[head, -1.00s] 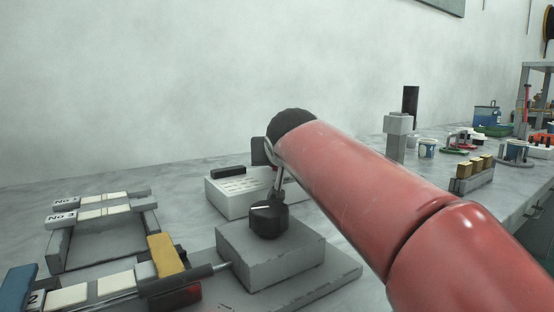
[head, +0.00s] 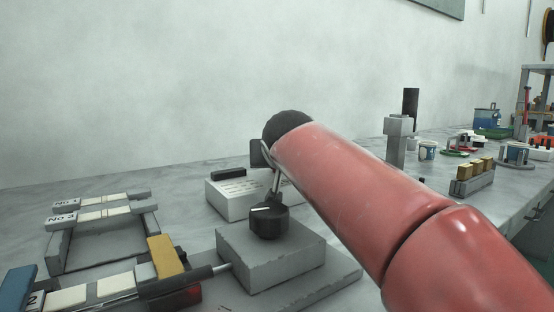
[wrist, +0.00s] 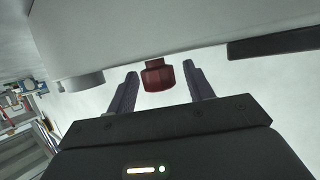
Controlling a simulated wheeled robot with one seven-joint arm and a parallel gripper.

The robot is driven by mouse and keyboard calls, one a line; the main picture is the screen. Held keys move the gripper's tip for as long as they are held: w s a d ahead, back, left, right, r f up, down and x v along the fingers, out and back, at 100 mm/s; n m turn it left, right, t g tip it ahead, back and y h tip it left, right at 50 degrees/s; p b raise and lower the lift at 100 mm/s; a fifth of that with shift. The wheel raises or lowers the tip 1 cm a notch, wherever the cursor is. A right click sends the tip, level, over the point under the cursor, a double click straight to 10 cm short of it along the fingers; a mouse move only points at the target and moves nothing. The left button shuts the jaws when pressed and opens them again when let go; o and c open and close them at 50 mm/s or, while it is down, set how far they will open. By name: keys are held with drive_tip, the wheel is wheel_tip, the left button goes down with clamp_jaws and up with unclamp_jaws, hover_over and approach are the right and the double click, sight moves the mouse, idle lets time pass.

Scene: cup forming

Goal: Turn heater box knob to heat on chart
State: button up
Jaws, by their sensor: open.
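A pale box with printed lines (head: 228,205) stands on the bench in the head view, partly hidden by my red arm. The red piece is hidden in the head view. I cannot tell which knob is the heater's.
A rack with white and yellow blocks (head: 165,254) and a grey rod (head: 190,277) lie at the lower left. A grey post (head: 397,140), a small cup (head: 427,150) and tan blocks (head: 474,168) stand along the bench to the right. A wall rises behind.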

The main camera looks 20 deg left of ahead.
wheel_tip(320, 180, up, 20)
drive_tip(key=p, duration=0.9)
drive_tip(key=shift+p, duration=0.35)
